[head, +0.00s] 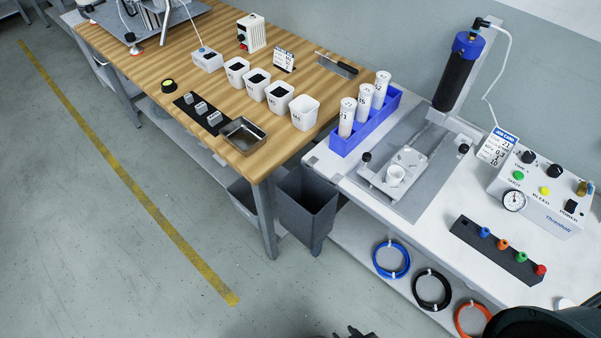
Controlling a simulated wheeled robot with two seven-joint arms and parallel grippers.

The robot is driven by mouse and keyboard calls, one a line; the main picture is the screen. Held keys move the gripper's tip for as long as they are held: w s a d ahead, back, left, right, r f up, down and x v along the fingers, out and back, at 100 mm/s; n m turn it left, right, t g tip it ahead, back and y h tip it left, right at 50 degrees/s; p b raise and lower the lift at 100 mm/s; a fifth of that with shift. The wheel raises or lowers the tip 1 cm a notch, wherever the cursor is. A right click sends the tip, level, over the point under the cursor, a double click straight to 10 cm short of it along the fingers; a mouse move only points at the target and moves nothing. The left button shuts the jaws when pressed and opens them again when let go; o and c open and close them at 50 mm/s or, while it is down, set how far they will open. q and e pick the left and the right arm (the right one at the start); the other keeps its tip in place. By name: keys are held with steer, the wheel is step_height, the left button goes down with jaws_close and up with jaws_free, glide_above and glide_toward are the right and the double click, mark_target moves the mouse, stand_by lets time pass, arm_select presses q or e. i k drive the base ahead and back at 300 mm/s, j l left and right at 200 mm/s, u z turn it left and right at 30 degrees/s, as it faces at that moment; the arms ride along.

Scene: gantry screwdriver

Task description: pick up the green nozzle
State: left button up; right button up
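The green nozzle (521,257) stands upright in a dark rack (497,250) on the white bench at the right. A small dark part of my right gripper (354,333) shows at the bottom edge, in front of the bench and well left of and below the rack. Most of it is cut off, so its opening is hidden. My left gripper is not in view.
The white bench (405,205) holds a control box (545,205) behind the rack and a dispensing stand with a black cylinder (458,75). Coiled tubes, one blue (391,260), hang along the bench's front. My dark arm link covers the lower right corner.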

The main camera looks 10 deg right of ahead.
mark_target(521, 257)
steer(key=z, duration=2.1)
